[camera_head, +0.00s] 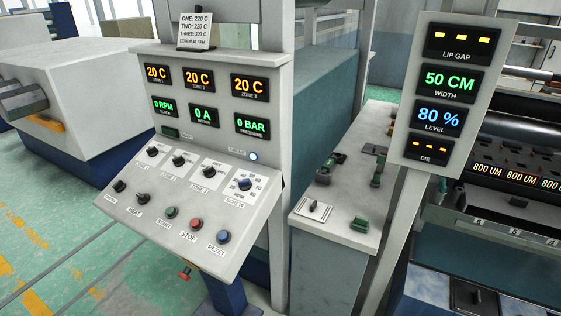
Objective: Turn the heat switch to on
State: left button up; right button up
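The heat switch (143,198) is a small dark knob at the lower left of the sloped grey control panel (165,222), above the label HEAT. Another dark knob (119,186) sits to its left, and a green START button (170,212) to its right. The switch's exact on or off position is too small to tell. The zone displays (198,79) above the panel read 20 C in orange. Neither of my grippers shows in the head view.
Red STOP (195,224) and blue RESET (223,237) buttons sit right of the switch. Zone knobs and a blue screw dial (244,184) are above. A red knob (184,273) sticks out below the panel. A grey machine (75,85) stands left; green floor (60,235) is open in front.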

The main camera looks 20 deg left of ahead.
aim_at(144, 198)
jog(key=u, duration=1.3)
